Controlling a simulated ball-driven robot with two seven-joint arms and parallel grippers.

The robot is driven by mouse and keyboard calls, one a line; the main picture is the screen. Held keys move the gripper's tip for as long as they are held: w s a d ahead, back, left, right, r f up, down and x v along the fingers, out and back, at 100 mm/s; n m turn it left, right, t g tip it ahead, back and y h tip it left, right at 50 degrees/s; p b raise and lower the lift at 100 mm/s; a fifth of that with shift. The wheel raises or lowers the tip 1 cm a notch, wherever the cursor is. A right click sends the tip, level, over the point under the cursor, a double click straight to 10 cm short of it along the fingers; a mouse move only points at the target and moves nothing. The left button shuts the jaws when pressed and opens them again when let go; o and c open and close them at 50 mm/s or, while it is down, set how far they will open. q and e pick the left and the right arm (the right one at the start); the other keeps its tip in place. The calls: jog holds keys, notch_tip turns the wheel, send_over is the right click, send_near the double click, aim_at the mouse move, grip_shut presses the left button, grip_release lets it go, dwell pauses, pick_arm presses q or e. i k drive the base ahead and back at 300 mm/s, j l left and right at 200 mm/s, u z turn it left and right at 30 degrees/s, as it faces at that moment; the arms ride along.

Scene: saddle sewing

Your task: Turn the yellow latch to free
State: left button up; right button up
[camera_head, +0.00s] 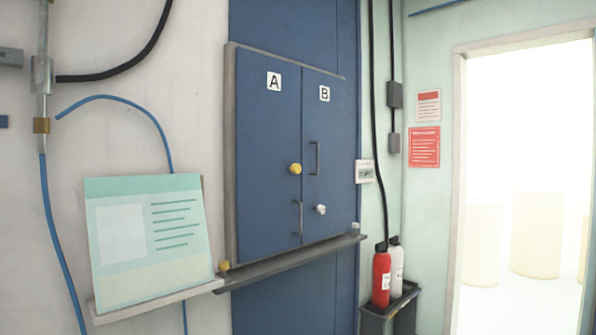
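A yellow latch (295,169) sits on the right side of door A (265,130) of a blue wall cabinet, near the seam with door B (330,120). It looks like a round knob; its turn position is too small to tell. A white knob (320,210) sits lower on door B. A grey vertical handle (316,158) is on door B and another handle (298,217) is low on door A. Both doors look shut. Neither of my grippers is in view.
A grey ledge (290,264) runs under the cabinet, with a small yellow piece (224,266) at its left end. A teal board (148,238) leans at left. Red (381,277) and white (397,266) extinguishers stand right. A bright doorway (525,190) opens far right.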

aim_at(296, 169)
jog(key=i+l, duration=0.25)
jog(key=i, duration=0.2)
jog(key=i+l, duration=0.25)
jog(key=i, duration=0.25)
jog(key=i+l+z, duration=0.1)
jog(key=i+l, duration=0.15)
jog(key=i, duration=0.2)
